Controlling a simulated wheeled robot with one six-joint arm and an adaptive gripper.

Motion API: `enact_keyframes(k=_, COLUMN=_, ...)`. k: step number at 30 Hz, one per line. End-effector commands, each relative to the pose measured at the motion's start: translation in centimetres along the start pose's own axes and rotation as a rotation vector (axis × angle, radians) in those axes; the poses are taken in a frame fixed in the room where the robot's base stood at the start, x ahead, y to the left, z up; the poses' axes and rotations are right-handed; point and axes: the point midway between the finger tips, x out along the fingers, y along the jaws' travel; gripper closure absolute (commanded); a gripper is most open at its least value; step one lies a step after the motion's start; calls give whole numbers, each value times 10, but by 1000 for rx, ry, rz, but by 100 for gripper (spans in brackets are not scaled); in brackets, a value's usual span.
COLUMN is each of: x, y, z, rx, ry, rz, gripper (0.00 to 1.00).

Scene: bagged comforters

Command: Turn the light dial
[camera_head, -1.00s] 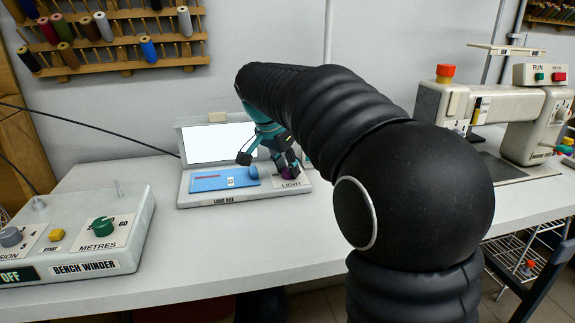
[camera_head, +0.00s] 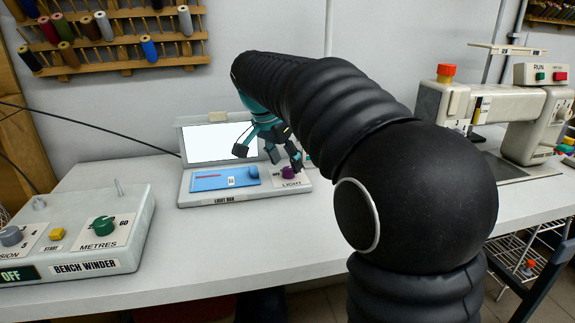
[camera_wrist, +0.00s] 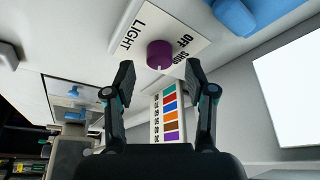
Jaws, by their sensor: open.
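The light dial (camera_head: 289,172) is a small purple knob on the right side of the light box (camera_head: 236,200), on a white plate lettered LIGHT. In the wrist view the purple dial (camera_wrist: 168,56) shows near OFF and SHOP lettering, its pointer hard to make out. My gripper (camera_head: 270,154) is open and empty, above the box's right half. In the wrist view my gripper (camera_wrist: 159,80) has its two fingers spread, with the dial beyond the tips and between them, apart from both.
The lit white screen (camera_head: 215,142) stands at the back of the box. A bench winder (camera_head: 80,262) is at left, a sewing machine (camera_head: 500,110) at right. A colour-swatch card (camera_wrist: 170,115) shows below the dial.

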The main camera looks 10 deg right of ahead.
Motion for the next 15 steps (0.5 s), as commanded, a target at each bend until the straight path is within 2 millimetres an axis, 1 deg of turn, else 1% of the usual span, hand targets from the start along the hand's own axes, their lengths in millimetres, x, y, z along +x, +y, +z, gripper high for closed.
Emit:
enact_keyframes(k=1, x=-10, y=-1, z=0, rx=0, ry=1, rz=-4, gripper=45)
enact_keyframes(k=9, x=-64, y=-1, z=0, rx=0, ry=1, rz=-3, gripper=45)
enact_keyframes(k=12, x=-78, y=-1, z=0, rx=0, ry=1, rz=-3, gripper=45)
enact_keyframes(k=15, x=-89, y=-1, z=0, rx=-1, ry=0, rz=-2, gripper=45)
